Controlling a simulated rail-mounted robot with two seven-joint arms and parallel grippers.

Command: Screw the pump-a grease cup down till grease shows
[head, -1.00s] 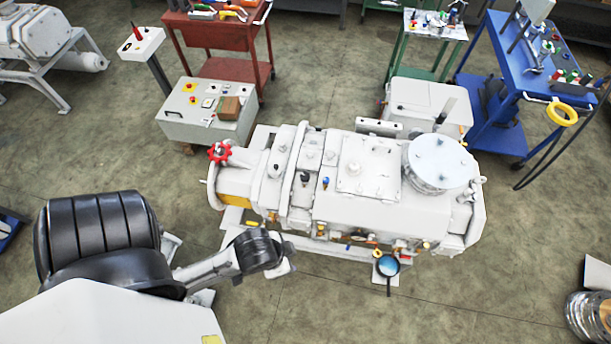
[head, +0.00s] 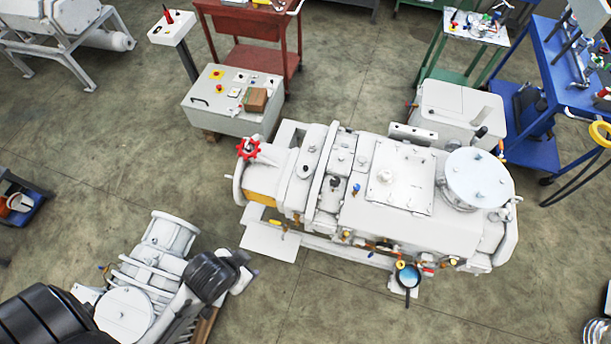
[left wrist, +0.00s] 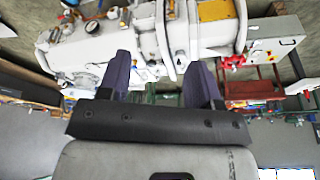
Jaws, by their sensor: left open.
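A large white pump (head: 350,190) stands in the middle of the head view, with a red handwheel (head: 248,148) at its left end. Small brass, blue and red fittings (head: 405,262) line its near side. I cannot tell which one is the grease cup, nor which pump is pump-a. My left gripper (head: 243,275) is off the pump's near left corner, apart from it. In the left wrist view its two dark fingers (left wrist: 161,82) are spread with nothing between them, and the pump (left wrist: 105,50) lies beyond them. My right gripper is not in view.
A second pump (head: 145,270) is at lower left, beside my left arm. A round dark-rimmed gauge or lens (head: 408,276) stands at the pump's near side. A control box (head: 232,103), red cart (head: 255,45) and blue cart (head: 575,65) stand behind. The floor in front is clear.

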